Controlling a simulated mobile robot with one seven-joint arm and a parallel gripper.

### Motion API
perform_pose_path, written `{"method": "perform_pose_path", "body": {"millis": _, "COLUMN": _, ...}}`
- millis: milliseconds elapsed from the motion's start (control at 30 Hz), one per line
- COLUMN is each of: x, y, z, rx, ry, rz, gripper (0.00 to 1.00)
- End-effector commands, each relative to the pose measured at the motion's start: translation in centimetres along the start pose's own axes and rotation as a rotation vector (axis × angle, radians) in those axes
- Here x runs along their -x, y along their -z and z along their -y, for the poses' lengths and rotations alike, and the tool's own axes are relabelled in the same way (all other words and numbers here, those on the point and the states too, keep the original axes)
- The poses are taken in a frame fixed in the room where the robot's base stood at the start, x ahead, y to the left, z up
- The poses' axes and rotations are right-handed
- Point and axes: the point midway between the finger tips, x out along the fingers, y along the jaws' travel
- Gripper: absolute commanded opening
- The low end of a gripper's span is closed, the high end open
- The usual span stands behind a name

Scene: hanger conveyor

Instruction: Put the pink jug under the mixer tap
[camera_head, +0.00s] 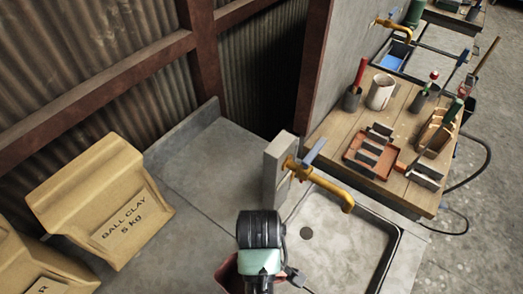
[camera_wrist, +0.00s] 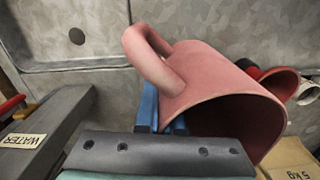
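The pink jug (camera_wrist: 225,85) fills the middle of the wrist view, tilted, with its open mouth toward the lower right and its handle toward the upper left. My gripper (camera_wrist: 165,115) has its blue fingers at the jug's handle side and appears closed on it; the exact contact is partly hidden. In the head view, only a small reddish part of the jug (camera_head: 228,273) shows beside my wrist. A brass tap (camera_head: 325,185) with a blue lever stands on a grey block over the near sink (camera_head: 345,250). Another brass tap (camera_head: 393,27) is at the back. No label in view says mixer.
Ball clay bags (camera_head: 105,205) stand on the counter at left. A wooden table (camera_head: 400,115) with a terracotta tray, a cup and tools lies beyond the near sink. A grey block marked WATER (camera_wrist: 45,135) is at the wrist view's left. Other red and white vessels (camera_wrist: 282,82) are at its right.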

Motion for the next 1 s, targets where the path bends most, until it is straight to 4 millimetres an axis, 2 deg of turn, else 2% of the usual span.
{"method": "perform_pose_path", "body": {"millis": 200, "x": -0.2, "y": 1.0, "z": -1.4, "rx": -0.410, "ry": 0.000, "rz": -0.001, "gripper": 0.00}}
{"method": "perform_pose_path", "body": {"millis": 433, "x": -0.1, "y": 1.6, "z": -2.2, "rx": -0.711, "ry": 0.001, "rz": -0.001, "gripper": 0.00}}
{"method": "perform_pose_path", "body": {"millis": 600, "x": 0.0, "y": 1.8, "z": -2.5, "rx": -0.801, "ry": 0.001, "rz": -0.001, "gripper": 0.00}}
{"method": "perform_pose_path", "body": {"millis": 1000, "x": 0.0, "y": 1.8, "z": -2.1, "rx": -0.796, "ry": 0.001, "rz": 0.001, "gripper": 0.00}}
